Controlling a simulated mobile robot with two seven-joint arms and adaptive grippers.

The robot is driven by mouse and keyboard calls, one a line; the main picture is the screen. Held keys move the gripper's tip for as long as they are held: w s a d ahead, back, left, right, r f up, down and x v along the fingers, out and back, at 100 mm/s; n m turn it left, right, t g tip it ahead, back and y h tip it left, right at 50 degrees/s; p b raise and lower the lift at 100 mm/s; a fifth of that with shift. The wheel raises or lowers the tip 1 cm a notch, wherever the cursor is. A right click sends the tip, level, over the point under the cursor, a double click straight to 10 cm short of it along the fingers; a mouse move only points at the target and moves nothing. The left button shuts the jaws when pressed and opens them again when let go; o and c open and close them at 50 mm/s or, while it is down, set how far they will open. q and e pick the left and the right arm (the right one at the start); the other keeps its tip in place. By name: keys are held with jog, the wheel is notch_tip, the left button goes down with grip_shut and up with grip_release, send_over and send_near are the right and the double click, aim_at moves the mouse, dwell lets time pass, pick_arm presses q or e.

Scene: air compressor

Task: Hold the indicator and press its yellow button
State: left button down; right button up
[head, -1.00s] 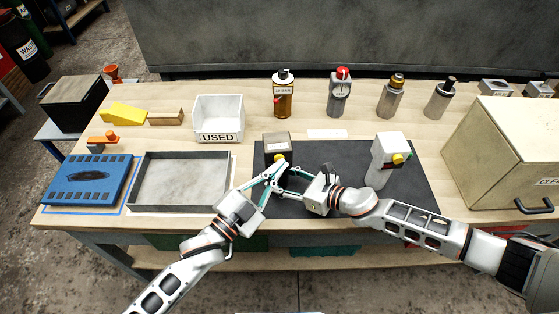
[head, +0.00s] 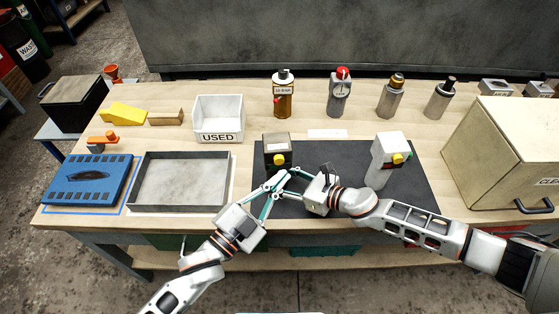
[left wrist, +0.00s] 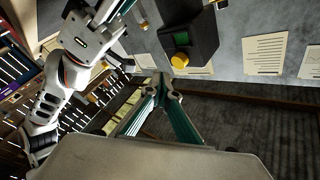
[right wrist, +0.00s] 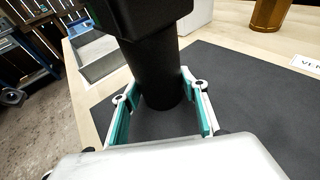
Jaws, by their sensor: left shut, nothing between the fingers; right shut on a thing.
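The indicator (head: 276,143) is a dark box head on a round black stem (right wrist: 155,75), standing on the dark mat. Its yellow button (head: 279,160) faces the table's front; the left wrist view shows this button (left wrist: 179,60) below a small green screen (left wrist: 181,38). My right gripper (right wrist: 158,90) is shut on the stem, one finger on each side. My left gripper (head: 281,175) is shut and empty, its tips just in front of and below the button. In the left wrist view its closed tips (left wrist: 160,78) show apart from the button.
A grey tray (head: 146,203) and a white USED bin (head: 219,138) lie left. Several bottles, including an amber one (head: 283,98), line the back. My two grippers are very close together.

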pick_arm(q)
jog(key=s, duration=0.3)
jog(key=shift+s+d, duration=0.15)
jog(key=shift+s, duration=0.15)
dwell(0.5)
pick_arm(e)
jog(key=o, duration=1.1)
jog(key=v, duration=1.2)
